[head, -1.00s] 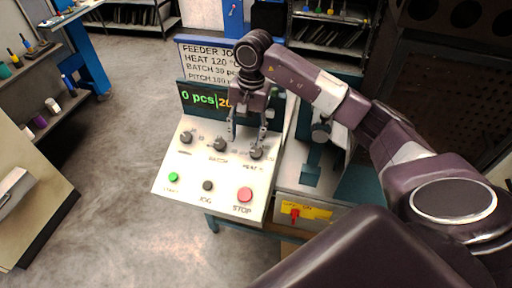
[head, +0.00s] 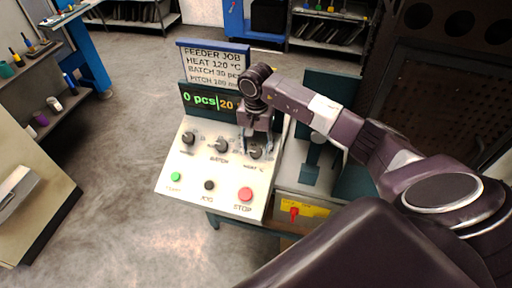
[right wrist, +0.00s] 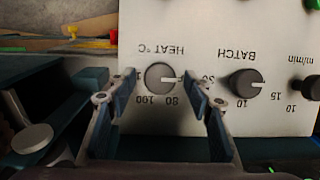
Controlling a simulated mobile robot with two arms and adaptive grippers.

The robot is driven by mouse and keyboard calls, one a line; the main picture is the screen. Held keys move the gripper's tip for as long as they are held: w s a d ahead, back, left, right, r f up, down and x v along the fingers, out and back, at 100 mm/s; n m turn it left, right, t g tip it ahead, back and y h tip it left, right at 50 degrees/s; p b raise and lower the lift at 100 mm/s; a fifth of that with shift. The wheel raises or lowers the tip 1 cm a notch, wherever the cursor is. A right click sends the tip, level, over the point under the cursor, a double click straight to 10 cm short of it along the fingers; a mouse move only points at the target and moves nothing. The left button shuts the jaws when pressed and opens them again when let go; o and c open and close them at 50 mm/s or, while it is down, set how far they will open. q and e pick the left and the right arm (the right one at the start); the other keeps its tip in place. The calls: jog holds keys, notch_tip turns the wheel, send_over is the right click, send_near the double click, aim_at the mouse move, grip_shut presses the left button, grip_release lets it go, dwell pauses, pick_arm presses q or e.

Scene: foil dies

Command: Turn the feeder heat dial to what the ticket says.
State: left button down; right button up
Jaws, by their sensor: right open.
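The ticket (head: 213,68) on the panel's back reads FEEDER JOB, HEAT 120 °C, with batch and pitch lines below. The heat dial (head: 254,153) is the rightmost black knob on the white sloped panel (head: 185,160). In the right wrist view the heat dial (right wrist: 160,77) appears upside down, with its pale pointer mark toward the picture's right; 80 and 100 show below it. My right gripper (head: 258,150) is open at the heat dial. In the wrist view its fingers (right wrist: 161,92) stand on either side of the knob, with gaps visible. My left gripper is out of view.
The batch dial (head: 221,146) is beside the heat dial, and another knob (head: 188,138) is farther left. Green (head: 175,176), black (head: 209,185) and red STOP (head: 245,194) buttons lie below. The display (head: 208,101) reads 0 pcs and 20.

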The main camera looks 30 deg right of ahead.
jog(key=shift+c, duration=0.6)
jog(key=c, duration=1)
jog(key=shift+d+f+m+b, duration=0.2)
jog(key=shift+m+b, duration=0.5)
jog(key=shift+b, duration=0.35)
jog(key=m+t+b, duration=0.1)
jog(key=m+b, duration=0.3)
jog(key=m+t+b, duration=0.1)
jog(key=m+b, duration=0.3)
jog(key=b, duration=0.1)
jog(key=m+t+b, duration=0.2)
jog(key=m+b, duration=0.1)
jog(key=b, duration=0.2)
jog(key=shift+s+a+f+m, duration=0.1)
jog(key=shift+s+f+m, duration=0.05)
jog(key=shift+s+m, duration=0.25)
jog(key=shift+r+m+t+b, duration=0.2)
jog(key=shift+m+t+b, duration=0.2)
jog(key=shift+m+b, duration=1.2)
